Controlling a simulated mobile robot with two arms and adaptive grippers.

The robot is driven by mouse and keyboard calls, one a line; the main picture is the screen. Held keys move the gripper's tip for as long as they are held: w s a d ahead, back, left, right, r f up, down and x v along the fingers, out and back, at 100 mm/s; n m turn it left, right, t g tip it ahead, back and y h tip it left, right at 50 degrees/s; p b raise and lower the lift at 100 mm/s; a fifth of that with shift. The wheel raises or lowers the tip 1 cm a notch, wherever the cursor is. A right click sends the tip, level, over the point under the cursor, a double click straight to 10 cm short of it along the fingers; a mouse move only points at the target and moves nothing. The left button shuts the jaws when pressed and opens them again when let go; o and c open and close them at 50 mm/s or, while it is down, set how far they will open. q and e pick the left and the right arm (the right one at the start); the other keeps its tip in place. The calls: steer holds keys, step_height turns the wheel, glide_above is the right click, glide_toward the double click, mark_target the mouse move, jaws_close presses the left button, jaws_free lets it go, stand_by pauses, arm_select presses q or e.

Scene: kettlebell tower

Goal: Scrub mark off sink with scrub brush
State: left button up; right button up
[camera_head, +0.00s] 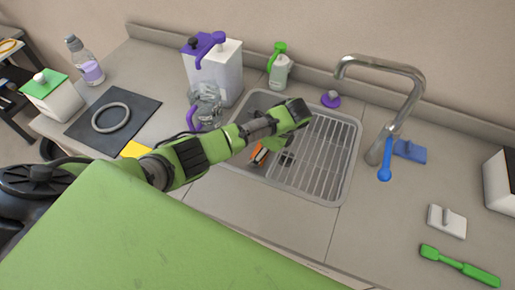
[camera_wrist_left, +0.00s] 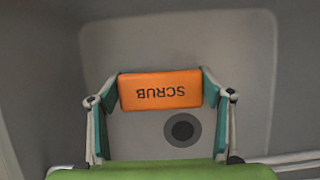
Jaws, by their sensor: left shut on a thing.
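The metal sink (camera_head: 342,165) is set in the counter in the head view; its grey basin (camera_wrist_left: 235,45) fills the left wrist view. My left gripper (camera_head: 264,148) reaches down into the basin's left part. In the left wrist view, its two fingers (camera_wrist_left: 160,88) are shut on the sides of the orange scrub brush (camera_wrist_left: 160,91), lettered "SCRUB", which also shows partly in the head view (camera_head: 259,155). A round dark spot (camera_wrist_left: 182,130) with a darker centre, looking like the drain, lies beside the brush. I cannot make out a separate mark. My right gripper is out of view.
A wire rack (camera_head: 322,155) covers the basin's right part. The faucet (camera_head: 388,140) stands right of the sink. A purple-topped dispenser (camera_head: 215,72) and a green-topped bottle (camera_head: 280,70) stand behind it. A green brush (camera_head: 458,265) lies far right.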

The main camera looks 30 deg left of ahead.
arm_select(q)
steer(key=shift+f+b, duration=0.35)
steer(key=shift+f, duration=0.4)
steer(key=shift+r, duration=0.1)
